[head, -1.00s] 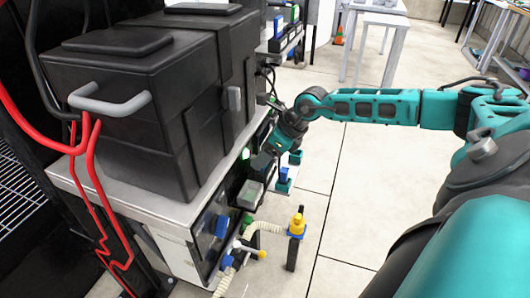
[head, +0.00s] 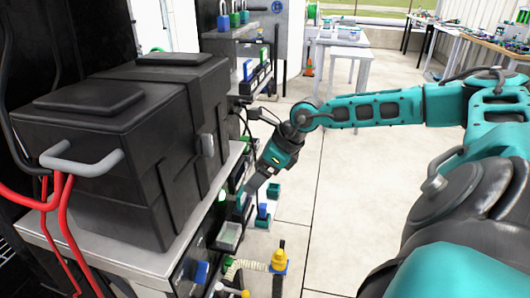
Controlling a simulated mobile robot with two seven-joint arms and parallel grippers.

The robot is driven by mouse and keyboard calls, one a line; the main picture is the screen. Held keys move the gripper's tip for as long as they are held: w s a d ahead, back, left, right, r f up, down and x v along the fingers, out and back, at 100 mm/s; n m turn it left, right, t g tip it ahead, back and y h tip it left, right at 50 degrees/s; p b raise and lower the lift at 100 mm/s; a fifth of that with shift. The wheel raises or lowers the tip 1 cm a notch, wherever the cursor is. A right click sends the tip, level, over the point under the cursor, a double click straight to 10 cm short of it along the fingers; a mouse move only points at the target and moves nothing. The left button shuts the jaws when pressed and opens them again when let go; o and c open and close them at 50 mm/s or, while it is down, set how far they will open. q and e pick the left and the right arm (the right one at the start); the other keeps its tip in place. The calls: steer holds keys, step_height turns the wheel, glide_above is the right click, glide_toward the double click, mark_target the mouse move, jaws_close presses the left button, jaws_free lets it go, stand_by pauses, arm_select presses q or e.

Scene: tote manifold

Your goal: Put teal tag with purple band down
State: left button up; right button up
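My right gripper (head: 250,186) reaches in from the right and points down beside the front of the bench unit. Its fingers are small and dark here, and I cannot tell whether they are open or shut. A small teal and blue piece (head: 244,203) shows just below the fingertips; I cannot tell whether it is held. No purple band can be made out, so I cannot pick out the tag for certain. A teal block (head: 273,190) and a blue piece on a teal base (head: 262,211) are just right of the gripper. My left gripper is out of view.
A large black case (head: 110,150) with a grey handle stands on the bench (head: 85,262). A clear-topped tray (head: 229,236) sticks out from the bench front. A yellow-topped post (head: 279,262) stands lower down. Open floor (head: 340,220) lies to the right.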

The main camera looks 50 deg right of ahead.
steer(key=v, duration=0.3)
steer(key=shift+s+r, duration=0.1)
steer(key=shift+r, duration=0.05)
stand_by(0.8)
steer(key=shift+d, duration=0.1)
